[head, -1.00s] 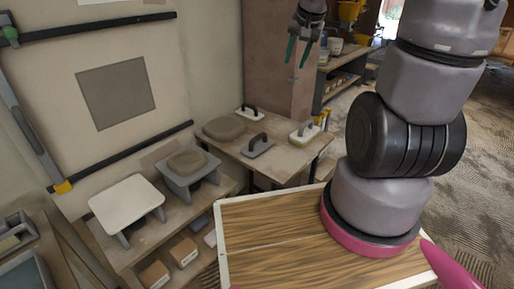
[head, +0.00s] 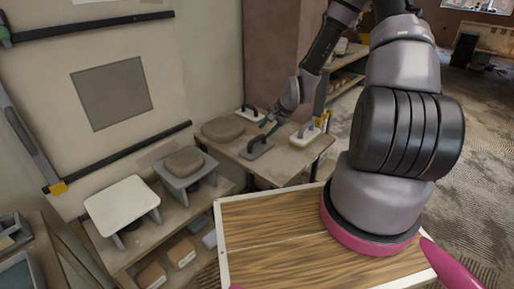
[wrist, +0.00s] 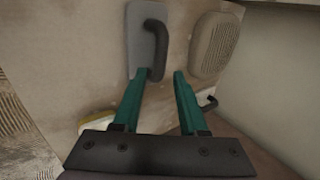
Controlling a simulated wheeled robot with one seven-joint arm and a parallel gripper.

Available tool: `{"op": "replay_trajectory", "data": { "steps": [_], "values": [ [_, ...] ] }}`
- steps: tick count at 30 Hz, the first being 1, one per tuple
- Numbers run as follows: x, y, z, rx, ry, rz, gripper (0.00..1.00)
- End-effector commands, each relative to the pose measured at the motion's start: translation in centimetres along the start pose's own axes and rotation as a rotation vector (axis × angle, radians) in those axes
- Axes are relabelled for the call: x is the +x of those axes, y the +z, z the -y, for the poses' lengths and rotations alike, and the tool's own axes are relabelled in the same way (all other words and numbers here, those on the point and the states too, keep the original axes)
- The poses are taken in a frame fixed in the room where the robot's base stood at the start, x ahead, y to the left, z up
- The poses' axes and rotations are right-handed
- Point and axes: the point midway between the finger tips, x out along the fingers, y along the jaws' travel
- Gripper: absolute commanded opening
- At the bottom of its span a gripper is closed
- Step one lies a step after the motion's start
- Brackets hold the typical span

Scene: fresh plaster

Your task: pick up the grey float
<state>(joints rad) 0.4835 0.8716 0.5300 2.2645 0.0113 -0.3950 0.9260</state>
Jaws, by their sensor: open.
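The grey float (head: 259,150), a flat grey plate with a dark handle, lies on the wooden table among other floats. In the wrist view the grey float (wrist: 140,48) is at the top centre, its handle running down towards my fingers. My gripper (head: 268,124) is above the table, just above and behind the float in the head view. In the wrist view my gripper (wrist: 160,72) is open with teal fingers. The handle's lower end shows between the fingertips, closer to the left one. I cannot tell whether they touch. Nothing is held.
A brown oval pad (head: 222,129) lies left of the float. A pale float with a dark handle (head: 250,113) is behind it, and a cream float (head: 303,137) is to the right. A bench with a white board (head: 122,208) is at the left.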

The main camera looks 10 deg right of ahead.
Motion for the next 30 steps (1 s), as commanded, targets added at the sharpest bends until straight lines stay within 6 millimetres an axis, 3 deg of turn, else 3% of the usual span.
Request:
{"op": "replay_trajectory", "data": {
  "steps": [3, 11, 18, 28, 30],
  "values": [
    [1.9, 0.1, 0.0, -0.002, 0.001, 0.001, 0.42],
    [4.1, 0.2, 0.0, -0.003, 0.002, 0.001, 0.42],
    [7.6, 0.3, 0.1, -0.003, 0.002, 0.0, 0.42],
    [8.3, 0.3, 0.1, -0.003, 0.002, -0.001, 0.42],
    [8.3, 0.3, 0.1, -0.003, 0.002, -0.001, 0.15]
  ]
}}
